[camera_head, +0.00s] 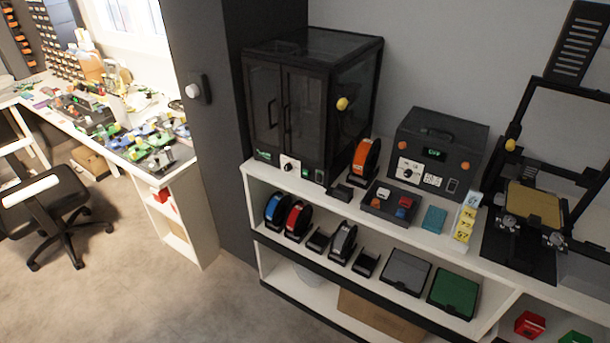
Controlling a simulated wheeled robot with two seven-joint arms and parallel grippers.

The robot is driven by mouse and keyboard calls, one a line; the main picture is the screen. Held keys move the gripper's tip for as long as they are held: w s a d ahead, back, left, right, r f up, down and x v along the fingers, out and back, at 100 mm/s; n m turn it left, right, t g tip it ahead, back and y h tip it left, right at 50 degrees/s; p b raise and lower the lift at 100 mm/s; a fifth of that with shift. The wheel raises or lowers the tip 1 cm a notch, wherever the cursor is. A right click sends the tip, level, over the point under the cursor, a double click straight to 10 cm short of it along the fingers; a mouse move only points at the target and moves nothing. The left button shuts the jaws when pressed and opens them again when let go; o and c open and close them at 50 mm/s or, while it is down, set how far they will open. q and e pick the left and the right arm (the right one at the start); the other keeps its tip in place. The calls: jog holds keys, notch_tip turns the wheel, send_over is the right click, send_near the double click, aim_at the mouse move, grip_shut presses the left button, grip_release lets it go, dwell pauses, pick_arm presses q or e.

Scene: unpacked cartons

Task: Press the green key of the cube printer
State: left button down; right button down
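A black cube-shaped printer (312,105) with dark glass doors and walls stands at the left end of the white shelf's top. Its lower front has a small green display (264,155), a white knob plate (290,165) and a small greenish spot (306,172) that may be the green key; it is too small to be sure. The doors look shut. Neither of my grippers is in view.
A box with a green display (436,153), an orange spool (364,159) and an open-frame printer (535,198) share the white shelf (340,202). More spools and trays fill the tier below. An office chair (55,203) stands at the left workbench. The floor (190,290) before the shelf is clear.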

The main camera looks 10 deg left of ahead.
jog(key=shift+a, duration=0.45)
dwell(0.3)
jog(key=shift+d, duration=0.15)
